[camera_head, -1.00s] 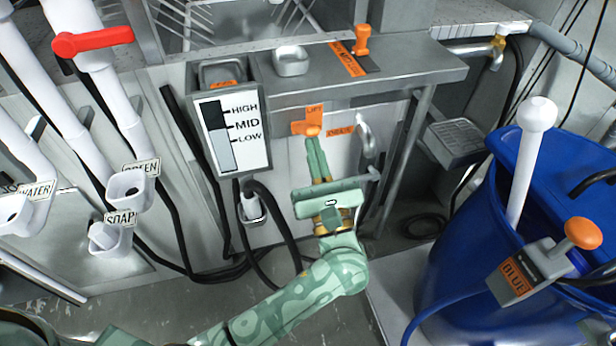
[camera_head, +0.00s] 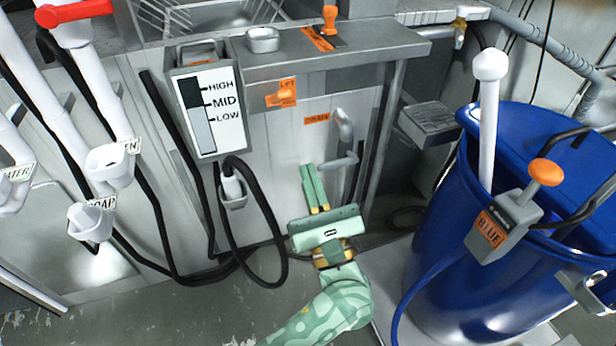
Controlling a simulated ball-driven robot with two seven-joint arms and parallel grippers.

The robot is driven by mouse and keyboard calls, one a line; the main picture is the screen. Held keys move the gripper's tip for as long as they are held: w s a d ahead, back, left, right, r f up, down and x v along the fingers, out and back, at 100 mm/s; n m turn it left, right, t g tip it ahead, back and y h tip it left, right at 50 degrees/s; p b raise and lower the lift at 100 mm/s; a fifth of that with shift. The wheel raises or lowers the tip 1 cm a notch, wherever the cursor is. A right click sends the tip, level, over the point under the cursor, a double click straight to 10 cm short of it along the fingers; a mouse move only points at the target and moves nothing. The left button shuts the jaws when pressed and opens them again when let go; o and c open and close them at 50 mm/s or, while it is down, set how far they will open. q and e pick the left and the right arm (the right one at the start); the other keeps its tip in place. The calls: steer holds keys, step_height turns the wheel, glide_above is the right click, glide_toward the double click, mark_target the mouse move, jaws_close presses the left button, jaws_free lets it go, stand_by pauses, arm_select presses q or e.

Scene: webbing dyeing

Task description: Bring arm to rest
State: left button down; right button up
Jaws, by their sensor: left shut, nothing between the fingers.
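My left gripper (camera_head: 311,175) is in the lower middle of the head view, in front of the grey cabinet (camera_head: 310,145). Its two green fingers are together with nothing between them, pointing toward the cabinet front. The orange LIFT switch (camera_head: 282,95) on the cabinet is above and left of the fingertips, clear of them. The pale green patterned arm behind the gripper is mine. My right gripper is not in view.
A blue barrel (camera_head: 450,225) with a white-knobbed rod and a BLUE valve box (camera_head: 503,228) stands at the right. A HIGH/MID/LOW gauge (camera_head: 205,112), a looping black hose (camera_head: 265,215) and white spouts (camera_head: 108,168) are at the left. Bare floor shows at lower left.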

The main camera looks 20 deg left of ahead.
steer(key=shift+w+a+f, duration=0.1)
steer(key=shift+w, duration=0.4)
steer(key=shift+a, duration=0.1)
